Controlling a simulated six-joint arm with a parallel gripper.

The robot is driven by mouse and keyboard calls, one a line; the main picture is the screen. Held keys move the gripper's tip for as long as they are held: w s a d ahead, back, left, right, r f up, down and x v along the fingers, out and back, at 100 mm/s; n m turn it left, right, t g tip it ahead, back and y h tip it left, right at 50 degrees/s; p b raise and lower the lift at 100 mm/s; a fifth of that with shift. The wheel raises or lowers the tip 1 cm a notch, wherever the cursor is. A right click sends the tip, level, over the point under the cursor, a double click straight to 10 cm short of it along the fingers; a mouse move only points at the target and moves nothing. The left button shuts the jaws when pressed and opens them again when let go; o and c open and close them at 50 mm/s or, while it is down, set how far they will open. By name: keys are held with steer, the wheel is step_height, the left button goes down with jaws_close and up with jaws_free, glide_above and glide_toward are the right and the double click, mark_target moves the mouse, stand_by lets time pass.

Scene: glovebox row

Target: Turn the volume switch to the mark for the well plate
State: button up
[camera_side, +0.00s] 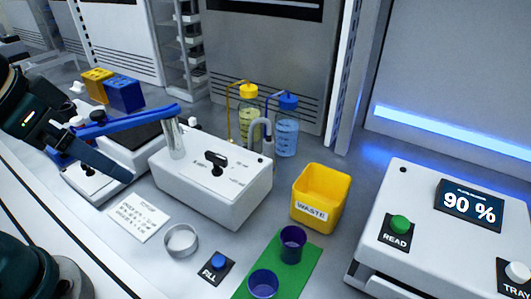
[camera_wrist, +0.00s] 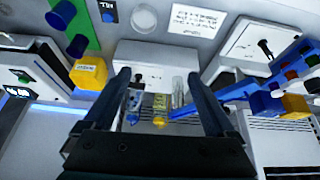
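The volume switch (camera_side: 215,160) is a small black knob on the top of a white dispenser box (camera_side: 235,205), in the middle of the side view. The marks around it are too small to read. In the wrist view the white box (camera_wrist: 165,55) lies beyond my fingers, and a dark knob (camera_wrist: 138,77) shows between them. My gripper (camera_wrist: 164,84) is open and empty, its two dark fingers wide apart. In the side view it is at the left, above the bench and apart from the switch. A printed card (camera_side: 138,218) lies before the box; its text is unreadable.
Two capped bottles (camera_side: 286,130) stand behind the box. A yellow waste bin (camera_side: 320,197), a round dish (camera_side: 181,240) and a FILL button (camera_side: 217,263) are nearby.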

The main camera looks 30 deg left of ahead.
steer(key=w+r+g, duration=0.1)
steer(key=w+r, duration=0.2)
steer(key=r, duration=0.1)
steer(key=g, duration=0.4)
glide_above(214, 156)
step_height(214, 156, down, 6)
steer(key=shift+r, duration=0.1)
steer(key=shift+f, duration=2.7)
steer(key=c, duration=1.4)
